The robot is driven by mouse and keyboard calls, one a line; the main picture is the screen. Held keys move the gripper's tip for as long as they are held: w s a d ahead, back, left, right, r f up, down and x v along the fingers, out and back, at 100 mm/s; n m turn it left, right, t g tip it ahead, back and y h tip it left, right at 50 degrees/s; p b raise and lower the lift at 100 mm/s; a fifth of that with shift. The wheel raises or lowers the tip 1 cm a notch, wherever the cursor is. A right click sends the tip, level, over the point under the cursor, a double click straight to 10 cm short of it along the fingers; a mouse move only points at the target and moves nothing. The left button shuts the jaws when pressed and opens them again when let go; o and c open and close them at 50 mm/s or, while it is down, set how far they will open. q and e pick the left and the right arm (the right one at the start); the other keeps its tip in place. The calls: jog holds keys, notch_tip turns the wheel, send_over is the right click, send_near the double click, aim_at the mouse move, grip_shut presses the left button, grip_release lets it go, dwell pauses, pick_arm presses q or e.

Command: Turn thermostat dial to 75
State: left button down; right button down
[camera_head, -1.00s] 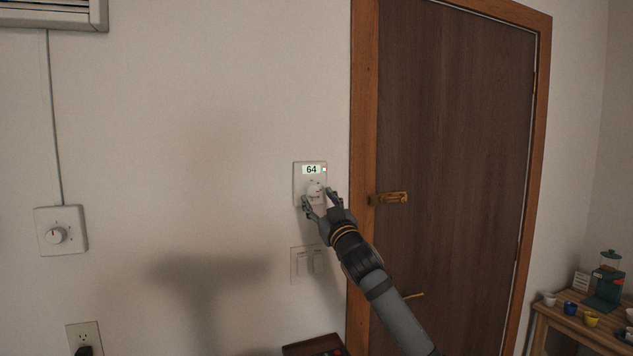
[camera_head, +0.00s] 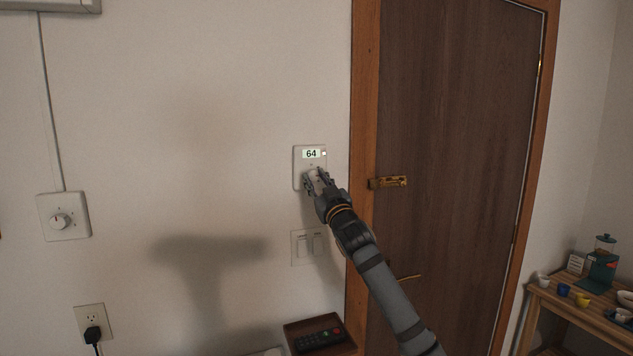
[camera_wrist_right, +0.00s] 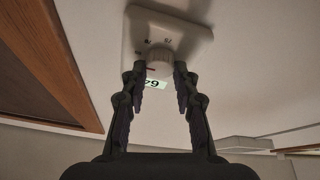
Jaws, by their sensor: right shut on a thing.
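The thermostat (camera_head: 298,168) is a pale wall plate left of the door frame, and its small display (camera_head: 311,154) reads 64. Its round white dial (camera_head: 316,175) is partly hidden by my right gripper (camera_head: 317,182). In the right wrist view the thermostat plate (camera_wrist_right: 197,40) appears upside down, with the dial (camera_wrist_right: 159,58) between the fingertips of my right gripper (camera_wrist_right: 160,72). The right gripper is shut on the dial, one finger on each side. My left gripper is not in view.
A light switch plate (camera_head: 302,248) is below the thermostat. The brown door (camera_head: 455,150) with a brass latch (camera_head: 388,182) is to the right. Another dial plate (camera_head: 63,216) is at far left. A shelf (camera_head: 291,330) holds a remote (camera_head: 320,339). Cups stand on a table at right.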

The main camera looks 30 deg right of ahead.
jog(key=shift+f+m+b, duration=0.15)
jog(key=shift+m+b, duration=0.15)
jog(key=shift+b, duration=0.15)
jog(key=m+h+b, duration=0.2)
jog(key=m+b, duration=0.1)
jog(key=m, duration=0.1)
jog(key=m+g+h+b, duration=0.1)
jog(key=m+h+b, duration=0.1)
jog(key=m+b, duration=0.1)
jog(key=shift+a+m+g+b, duration=0.2)
jog(key=shift+m+g+b, duration=0.15)
jog(key=shift+b, duration=0.3)
jog(key=shift+w+m+g+h+b, duration=0.1)
jog(key=shift+m+g+h+b, duration=0.15)
jog(key=shift+m+h+b, duration=0.7)
jog(key=m+g, duration=0.1)
jog(key=m, duration=0.2)
jog(key=shift+a, duration=0.1)
jog(key=m, duration=0.1)
jog(key=m+g+b, duration=0.1)
jog(key=m, duration=0.1)
jog(key=shift+r+h, duration=0.25)
jog(key=shift+r, duration=0.05)
jog(key=m+g, duration=0.1)
jog(key=m, duration=0.2)
jog(key=shift+r, duration=0.1)
jog(key=shift+r+m+g, duration=0.1)
jog(key=shift+m+g, duration=0.7)
jog(key=shift+m, duration=0.8)
